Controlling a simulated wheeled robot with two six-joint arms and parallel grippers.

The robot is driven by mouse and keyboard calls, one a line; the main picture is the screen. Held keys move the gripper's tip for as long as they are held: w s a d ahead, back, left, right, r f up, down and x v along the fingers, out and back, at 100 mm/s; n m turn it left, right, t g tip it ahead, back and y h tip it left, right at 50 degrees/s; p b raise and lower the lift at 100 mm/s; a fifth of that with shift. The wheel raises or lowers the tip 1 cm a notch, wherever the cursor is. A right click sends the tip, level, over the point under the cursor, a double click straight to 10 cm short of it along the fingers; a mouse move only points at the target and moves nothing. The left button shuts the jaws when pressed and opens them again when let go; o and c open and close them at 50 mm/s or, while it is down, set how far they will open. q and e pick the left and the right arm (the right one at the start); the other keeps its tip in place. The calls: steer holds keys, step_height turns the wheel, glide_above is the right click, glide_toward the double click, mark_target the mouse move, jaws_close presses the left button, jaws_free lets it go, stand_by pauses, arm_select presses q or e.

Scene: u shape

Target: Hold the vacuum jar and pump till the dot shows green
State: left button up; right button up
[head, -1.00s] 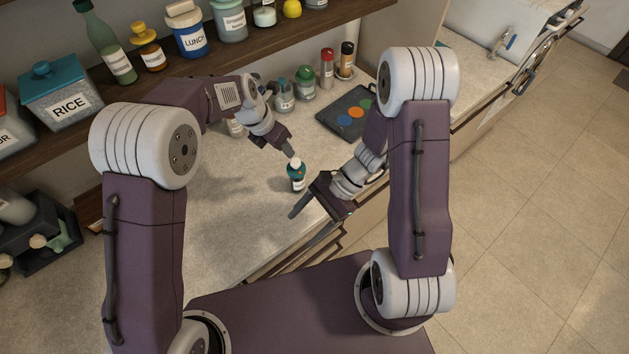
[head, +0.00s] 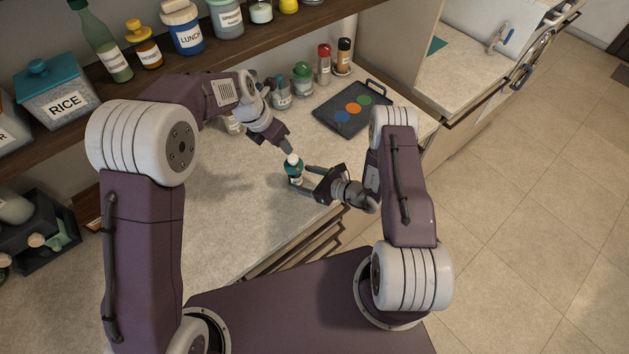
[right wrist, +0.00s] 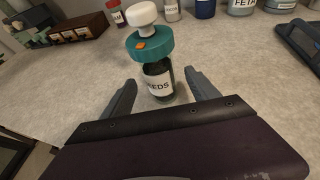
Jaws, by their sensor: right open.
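The vacuum jar (head: 295,176) stands upright near the counter's front edge. In the right wrist view the jar (right wrist: 158,84) is dark glass, its label partly hidden. It has a teal lid (right wrist: 150,50), a white pump knob (right wrist: 141,15) and an orange dot (right wrist: 147,44) on the lid. My right gripper (head: 301,178) is open, with its fingers around the jar. In the right wrist view this gripper (right wrist: 160,80) has one finger on each side of the glass, with gaps. My left gripper (head: 289,150) is just above the white knob; its finger opening cannot be made out.
A dark tray (head: 350,110) with blue, orange and green discs lies right of the jar. Several small jars and shakers (head: 302,78) stand at the back. A shelf (head: 150,75) with containers runs above. The counter (head: 230,215) left of the jar is clear.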

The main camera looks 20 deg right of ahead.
mark_target(301, 177)
steer(key=x, duration=0.4)
steer(key=shift+w+a+f, duration=0.1)
steer(key=shift+w+a, duration=0.05)
steer(key=shift+c, duration=0.3)
jaws_close()
